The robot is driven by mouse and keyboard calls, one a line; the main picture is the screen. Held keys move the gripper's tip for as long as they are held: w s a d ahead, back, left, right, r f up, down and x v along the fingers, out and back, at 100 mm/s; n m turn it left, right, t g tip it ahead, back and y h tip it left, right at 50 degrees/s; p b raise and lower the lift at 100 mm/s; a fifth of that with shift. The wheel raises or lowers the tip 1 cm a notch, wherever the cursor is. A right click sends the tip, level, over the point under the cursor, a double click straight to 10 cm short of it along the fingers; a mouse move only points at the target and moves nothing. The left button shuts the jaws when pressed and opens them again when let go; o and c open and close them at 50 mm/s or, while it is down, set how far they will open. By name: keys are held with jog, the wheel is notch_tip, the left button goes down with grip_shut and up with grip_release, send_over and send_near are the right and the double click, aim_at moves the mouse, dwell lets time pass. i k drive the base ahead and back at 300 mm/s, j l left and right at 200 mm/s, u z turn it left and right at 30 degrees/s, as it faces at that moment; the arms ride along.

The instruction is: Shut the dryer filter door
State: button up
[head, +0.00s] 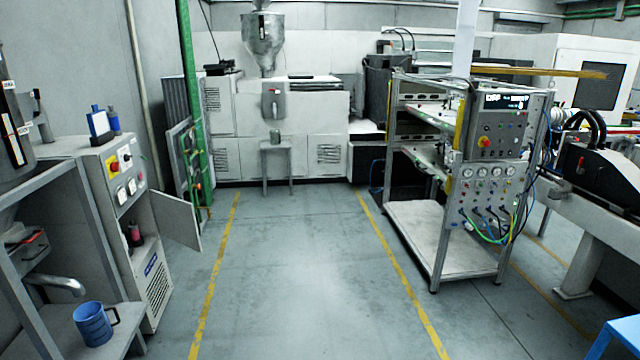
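A grey cabinet (126,180) stands at the left, with gauges and a red-and-yellow switch on its upper front. Its flat grey door (176,218) stands open, swung out to the right into the aisle. I take this to be the dryer filter door. Inside the open compartment a dark and pinkish bottle-like item (135,234) shows. My gripper is not in view.
A blue mug (93,323) stands on a low shelf at the near left. Blue bottles (99,122) stand on the cabinet top. A wheeled rack (470,180) with control panels stands at the right. The floor (290,270) between the yellow lines is clear.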

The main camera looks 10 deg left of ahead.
aim_at(175, 219)
jog(key=i+l, duration=0.1)
jog(key=i, duration=2.05)
jog(key=i+l+u, duration=0.1)
jog(key=i+u, duration=0.3)
jog(key=i+l+u, duration=0.2)
jog(key=i+u, duration=0.25)
jog(key=i+l+u, duration=0.6)
jog(key=u, duration=0.25)
jog(key=i+l+u, duration=0.2)
jog(key=l+u, duration=0.2)
jog(key=l, duration=0.25)
jog(key=i+l+u, duration=0.1)
jog(key=l+u, duration=0.3)
jog(key=l, duration=0.15)
jog(key=l+u, duration=0.45)
jog(key=l, duration=0.15)
jog(key=i+j, duration=0.15)
jog(key=i, duration=0.3)
jog(key=i+j+z, duration=0.1)
jog(key=i, duration=0.35)
jog(key=i+j, duration=0.2)
jog(key=i, duration=0.25)
